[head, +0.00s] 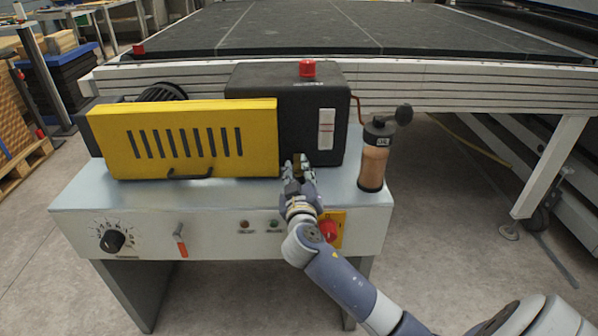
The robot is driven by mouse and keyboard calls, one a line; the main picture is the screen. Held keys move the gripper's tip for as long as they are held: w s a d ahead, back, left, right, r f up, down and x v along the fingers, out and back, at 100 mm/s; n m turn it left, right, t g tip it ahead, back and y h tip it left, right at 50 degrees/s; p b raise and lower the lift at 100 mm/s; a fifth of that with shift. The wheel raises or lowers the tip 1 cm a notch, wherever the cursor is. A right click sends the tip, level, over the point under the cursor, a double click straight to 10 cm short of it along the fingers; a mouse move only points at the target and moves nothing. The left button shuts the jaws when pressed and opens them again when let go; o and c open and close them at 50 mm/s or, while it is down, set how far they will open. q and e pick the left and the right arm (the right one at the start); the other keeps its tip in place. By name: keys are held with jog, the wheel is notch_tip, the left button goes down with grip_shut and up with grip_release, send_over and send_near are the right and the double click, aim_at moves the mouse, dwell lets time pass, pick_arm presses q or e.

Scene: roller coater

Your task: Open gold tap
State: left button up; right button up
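A small gold tap (297,165) shows at the lower front of the black housing, just above the steel bench top. My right gripper (298,168) is at the tap, with its fingers on either side of it. The fingers hide most of the tap, so its handle position cannot be made out. I cannot tell whether the fingers touch it or are closed on it. My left gripper is not in view.
The black housing (318,128) carries a red button (307,68). An oil bottle (374,160) stands close to the right of my gripper. A yellow slotted cover (190,140) is at left. A red switch (328,231) is on the bench front beside my wrist.

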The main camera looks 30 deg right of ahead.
jog(key=shift+o, duration=1)
jog(key=shift+f, duration=0.1)
